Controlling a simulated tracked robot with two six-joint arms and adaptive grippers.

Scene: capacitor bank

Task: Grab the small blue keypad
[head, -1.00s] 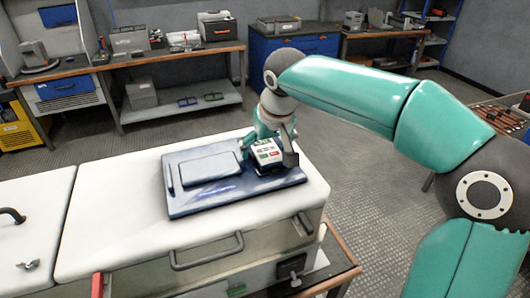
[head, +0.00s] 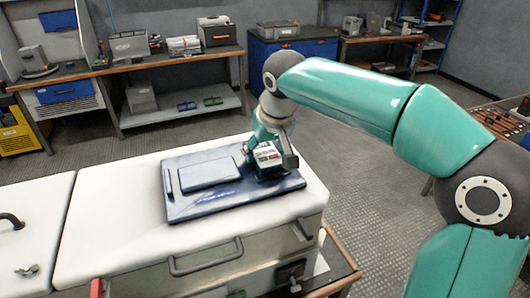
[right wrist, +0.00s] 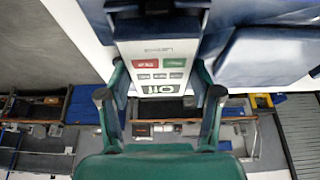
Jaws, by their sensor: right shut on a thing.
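The small keypad (head: 268,158) is a little box with a pale face, red and green buttons and dark blue sides. It stands at the right end of a dark blue panel (head: 200,208) on a white-topped cabinet. My right gripper (head: 269,153) comes down on it from above, with a finger at either side. In the right wrist view the keypad's face (right wrist: 160,52) lies between the two fingers (right wrist: 160,93), which are shut on it. Whether it is clear of the panel cannot be told. My left gripper is not in view.
A flat raised blue block (head: 209,174) is on the panel, left of the keypad. The white cabinet top (head: 98,225) is bare around the panel. Workbenches and a blue cabinet (head: 292,50) stand along the back wall, across open floor.

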